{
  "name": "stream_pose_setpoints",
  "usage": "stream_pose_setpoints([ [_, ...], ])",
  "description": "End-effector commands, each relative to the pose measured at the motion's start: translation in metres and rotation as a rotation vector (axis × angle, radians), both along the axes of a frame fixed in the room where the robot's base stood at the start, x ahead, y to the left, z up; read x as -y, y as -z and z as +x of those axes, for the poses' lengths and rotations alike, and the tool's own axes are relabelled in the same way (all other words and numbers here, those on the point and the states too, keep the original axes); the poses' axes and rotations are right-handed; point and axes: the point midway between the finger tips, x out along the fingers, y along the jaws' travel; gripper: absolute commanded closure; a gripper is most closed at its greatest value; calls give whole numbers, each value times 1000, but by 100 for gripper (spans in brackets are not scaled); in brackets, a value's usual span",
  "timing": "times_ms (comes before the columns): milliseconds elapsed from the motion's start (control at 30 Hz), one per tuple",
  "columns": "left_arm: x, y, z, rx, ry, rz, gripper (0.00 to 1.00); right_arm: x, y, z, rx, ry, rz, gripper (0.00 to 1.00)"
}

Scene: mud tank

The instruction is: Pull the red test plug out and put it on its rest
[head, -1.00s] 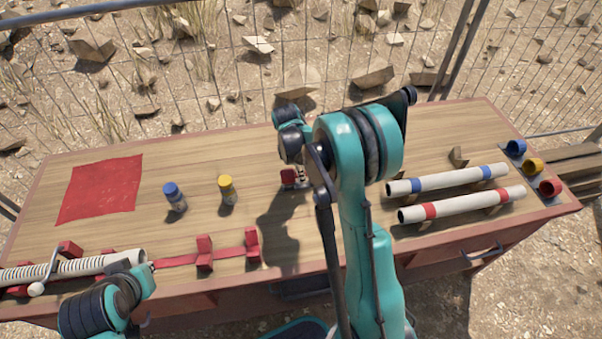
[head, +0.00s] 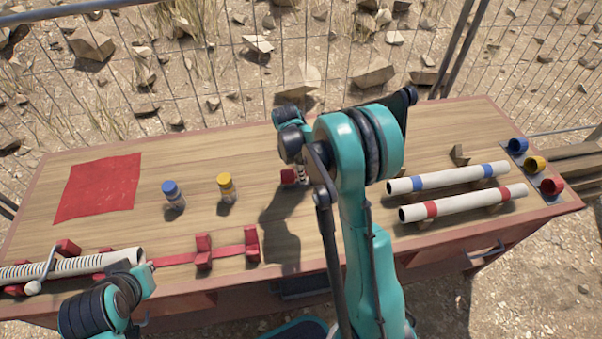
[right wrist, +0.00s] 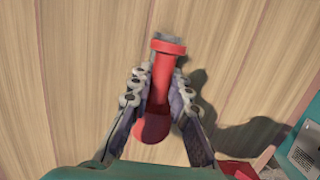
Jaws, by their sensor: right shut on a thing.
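My right gripper (right wrist: 158,92) is shut on the red test plug (right wrist: 164,70) in the right wrist view. The plug has a red collar, a rounded red end between the fingers, and a grey end at the top of the picture. In the head view a small red piece (head: 290,176) shows beside my right arm, over the bench; the right fingers are mostly hidden there. Whether the plug touches the wood is unclear. My left arm comes in at the lower left; its fingers do not show. I cannot tell which fixture is the plug's rest.
A white ribbed tube (head: 75,268) and a red bracket (head: 204,250) lie at the bench's front left. Banded tubes (head: 460,204) and coloured rings (head: 534,164) are right.

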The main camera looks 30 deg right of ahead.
Motion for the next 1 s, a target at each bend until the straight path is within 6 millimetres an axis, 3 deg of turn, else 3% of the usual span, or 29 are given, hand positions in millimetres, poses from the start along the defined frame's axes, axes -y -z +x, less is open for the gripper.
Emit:
stream_pose_setpoints([
  [67, 0, 0, 0, 0, 0, 0, 100, 0, 0, 0, 0, 0, 0, 100],
  [100, 0, 0, 0, 0, 0, 0, 100, 0, 0, 0, 0, 0, 0, 80],
  [200, 0, 0, 0, 0, 0, 0, 100, 0, 0, 0, 0, 0, 0, 58],
  [567, 0, 0, 0, 0, 0, 0, 100, -1, -5, 0, 0, 0, 0, 58],
  [667, 0, 0, 0, 0, 0, 0, 100, -3, -17, 1, 0, -1, 0, 58],
  [1000, 0, 0, 0, 0, 0, 0, 100, -14, -89, 4, 0, 0, 0, 58],
])
